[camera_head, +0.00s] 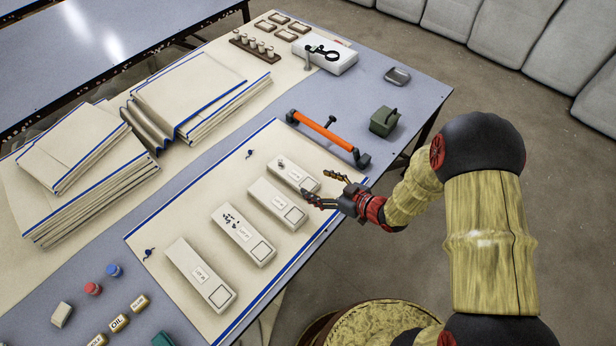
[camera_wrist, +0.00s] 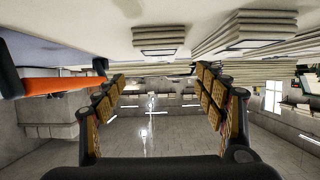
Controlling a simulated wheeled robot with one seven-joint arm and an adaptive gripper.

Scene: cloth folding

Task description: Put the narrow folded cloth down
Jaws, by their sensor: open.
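Several narrow folded cloths, pale with printed labels, lie in a row on the cream mat (camera_head: 175,225) with blue edges. The far one (camera_head: 290,172) and the second one (camera_head: 277,203) are closest to my gripper (camera_head: 320,187). The others are the third one (camera_head: 238,228) and the near one (camera_head: 195,265). My gripper is open and empty at the right ends of the far two, apart from them as far as I can tell. In the wrist view, my gripper (camera_wrist: 160,76) has its fingers wide apart with nothing between them; layered cloth ends (camera_wrist: 158,42) show upside down.
An orange bar (camera_head: 325,133) lies beyond the row, with a green box (camera_head: 384,121) to its right. Large cloth stacks (camera_head: 85,190) fill the left.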

